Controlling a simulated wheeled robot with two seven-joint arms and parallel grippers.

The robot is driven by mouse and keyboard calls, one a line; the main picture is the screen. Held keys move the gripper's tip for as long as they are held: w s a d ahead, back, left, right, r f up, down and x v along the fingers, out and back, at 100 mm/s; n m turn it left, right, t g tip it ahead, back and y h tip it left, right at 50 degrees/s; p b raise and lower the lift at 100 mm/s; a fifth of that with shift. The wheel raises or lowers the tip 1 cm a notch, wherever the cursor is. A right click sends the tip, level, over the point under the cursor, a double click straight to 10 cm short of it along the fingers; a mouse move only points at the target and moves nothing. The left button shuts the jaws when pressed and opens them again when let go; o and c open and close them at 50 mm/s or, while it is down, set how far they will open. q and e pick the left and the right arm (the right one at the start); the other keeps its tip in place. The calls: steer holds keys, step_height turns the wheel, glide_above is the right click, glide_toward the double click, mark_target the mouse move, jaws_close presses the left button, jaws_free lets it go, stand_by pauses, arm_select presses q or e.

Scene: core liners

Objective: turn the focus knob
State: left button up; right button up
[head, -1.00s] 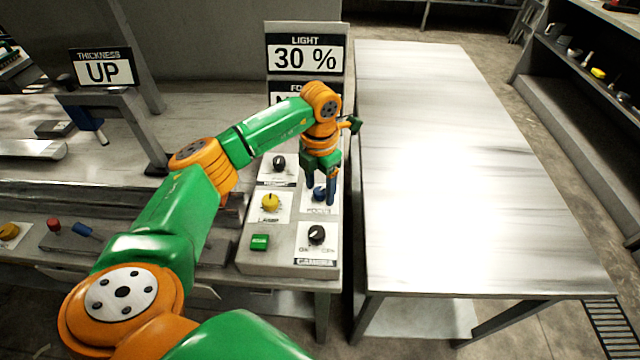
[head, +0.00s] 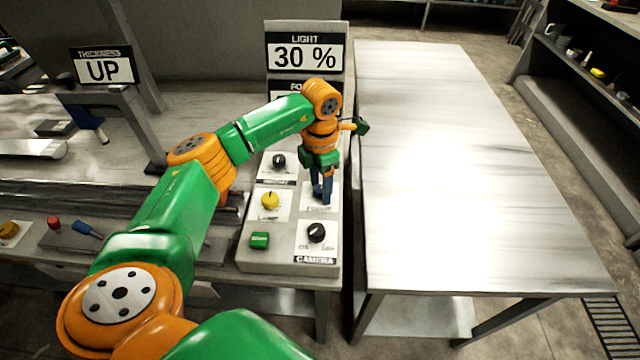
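The control box (head: 250,258) carries several knobs. The blue focus knob sits on a white label plate (head: 333,190) at its right side, and the fingers now hide nearly all of it. My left gripper (head: 321,198) points down at that spot, its two blue fingers close together around the knob; it looks shut on it. The focus display below the light display is mostly covered by my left arm, so its value cannot be read. My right gripper is not in view.
A light display (head: 305,57) reads 30 %. Near the focus knob are a yellow knob (head: 270,201), a black upper knob (head: 279,161), a black camera knob (head: 316,233) and a green button (head: 260,240). A bare metal table (head: 400,120) stands to the right.

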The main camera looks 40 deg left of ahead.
arm_select(q)
step_height(320, 180, up, 7)
steer(key=shift+r+b, duration=0.1)
steer(key=shift+b, duration=0.45)
